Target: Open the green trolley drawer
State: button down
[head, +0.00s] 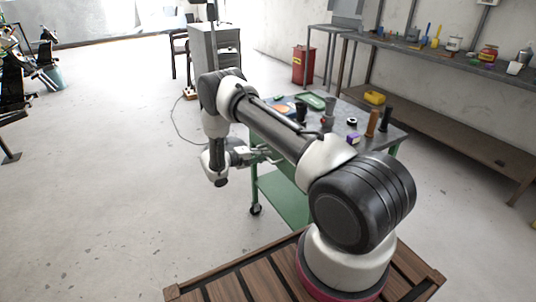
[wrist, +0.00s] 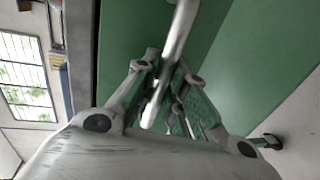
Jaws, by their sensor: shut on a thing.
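The green trolley (head: 284,196) stands behind my arm in the head view, with a dark grey top. In the wrist view a green panel of it (wrist: 124,32) fills the upper middle, with a silver bar handle (wrist: 181,28) in front. My gripper (wrist: 167,64) has its fingers on both sides of the handle and is shut on it. In the head view my gripper (head: 263,153) is at the trolley's left side, just below the top. My arm hides much of that side, and I cannot tell how far the drawer is out.
Bottles, a green tray (head: 311,99) and small items stand on the trolley top. A grey cabinet (head: 213,48) and a red bin (head: 304,65) stand behind. A long workbench (head: 455,62) runs along the right wall.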

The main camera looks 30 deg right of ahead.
jog(key=f+v, duration=0.2)
jog(key=v, duration=0.9)
jog(key=w+a+f+v, duration=0.1)
jog(key=f+v, duration=0.1)
jog(key=v, duration=1)
jog(key=shift+s+f, duration=0.45)
jog(key=c, duration=1.5)
grip_release()
jog(key=shift+o, duration=0.2)
jog(key=shift+a, duration=0.1)
jog(key=v, duration=1.2)
